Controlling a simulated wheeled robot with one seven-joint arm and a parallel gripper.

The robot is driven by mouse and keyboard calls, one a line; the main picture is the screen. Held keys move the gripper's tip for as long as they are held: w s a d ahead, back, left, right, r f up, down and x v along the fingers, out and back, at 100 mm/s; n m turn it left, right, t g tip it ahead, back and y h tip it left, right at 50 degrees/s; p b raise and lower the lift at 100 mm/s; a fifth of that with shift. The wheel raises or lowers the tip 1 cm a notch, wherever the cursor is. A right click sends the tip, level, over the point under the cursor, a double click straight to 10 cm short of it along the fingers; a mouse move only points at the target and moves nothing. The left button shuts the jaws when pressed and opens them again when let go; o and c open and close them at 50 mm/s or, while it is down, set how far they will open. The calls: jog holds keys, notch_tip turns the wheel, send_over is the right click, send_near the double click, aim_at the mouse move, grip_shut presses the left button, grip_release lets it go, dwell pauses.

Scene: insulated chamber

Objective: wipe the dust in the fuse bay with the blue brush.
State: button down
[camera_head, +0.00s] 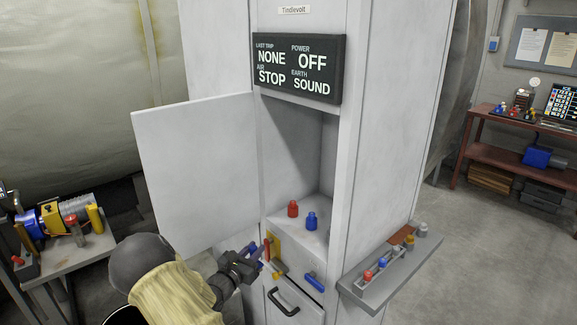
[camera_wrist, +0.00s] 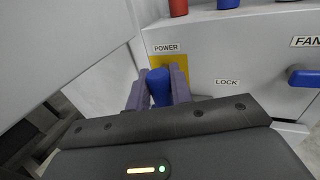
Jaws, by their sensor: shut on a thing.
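My gripper (camera_head: 256,258) is in front of the cabinet's lower panel, left of the fuse bay floor. In the wrist view my gripper (camera_wrist: 158,90) is shut on a blunt blue thing (camera_wrist: 158,86), before the yellow plate (camera_wrist: 183,68) labelled POWER. Its bristles do not show, so I cannot tell if it is the blue brush. The fuse bay (camera_head: 300,150) is open. A red fuse-like piece (camera_head: 292,209) and a blue one (camera_head: 311,221) stand on its floor. I cannot make out dust there.
The cabinet door (camera_head: 200,170) stands open to the left. A side shelf (camera_head: 352,284) holds several small pieces. The display reads POWER OFF, AIR STOP.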

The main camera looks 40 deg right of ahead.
jog(key=d+r+g+p, duration=0.1)
jog(key=d+r+p, duration=0.4)
jog(key=r, duration=0.4)
jog(key=d+r+m+p, duration=0.1)
jog(key=d+r+p, duration=0.4)
jog(key=r, duration=0.5)
jog(key=shift+s+d+g+h, duration=0.3)
jog(key=shift+d+g, duration=0.1)
jog(key=shift+d, duration=0.85)
